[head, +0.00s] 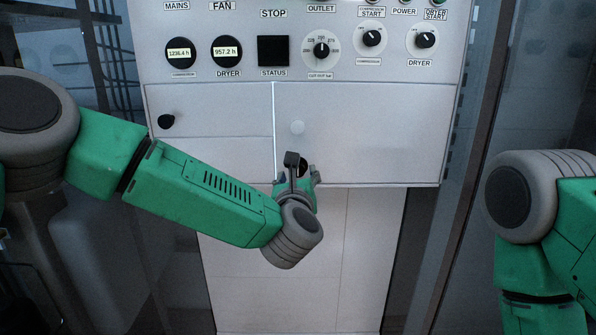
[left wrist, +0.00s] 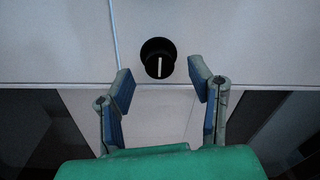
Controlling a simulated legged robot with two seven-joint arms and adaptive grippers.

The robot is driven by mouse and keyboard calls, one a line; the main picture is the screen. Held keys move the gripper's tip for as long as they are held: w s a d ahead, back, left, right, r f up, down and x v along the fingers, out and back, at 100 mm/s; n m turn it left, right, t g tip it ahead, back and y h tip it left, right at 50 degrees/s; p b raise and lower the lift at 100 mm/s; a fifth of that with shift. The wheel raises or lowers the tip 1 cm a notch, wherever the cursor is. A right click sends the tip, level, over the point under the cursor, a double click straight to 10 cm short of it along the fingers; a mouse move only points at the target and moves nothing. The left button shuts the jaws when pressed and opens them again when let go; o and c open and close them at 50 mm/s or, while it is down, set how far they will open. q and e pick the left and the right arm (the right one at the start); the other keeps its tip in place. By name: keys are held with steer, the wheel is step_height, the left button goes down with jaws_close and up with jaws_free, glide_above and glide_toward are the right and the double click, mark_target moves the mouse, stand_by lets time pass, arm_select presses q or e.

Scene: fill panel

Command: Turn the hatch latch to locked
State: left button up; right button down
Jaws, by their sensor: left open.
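In the left wrist view a round black knob (left wrist: 158,58) with a white pointer line stands on the grey panel, just above its lower edge and right of a vertical seam. The line is about upright. My left gripper (left wrist: 160,76) is open, with one blue-padded finger low on each side of the knob and nothing between them. In the head view my left gripper (head: 300,175) is at the panel's lower edge and largely covers this knob. I cannot tell which is the hatch latch. My right gripper is out of view.
Above the doors are a dial (head: 321,50), two selector knobs, two hour meters and a dark status window (head: 273,50). My right arm is at the right edge, clear of the panel.

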arm_select(q)
steer(key=shift+w+d, duration=0.1)
steer(key=shift+w, duration=1.35)
jaws_close()
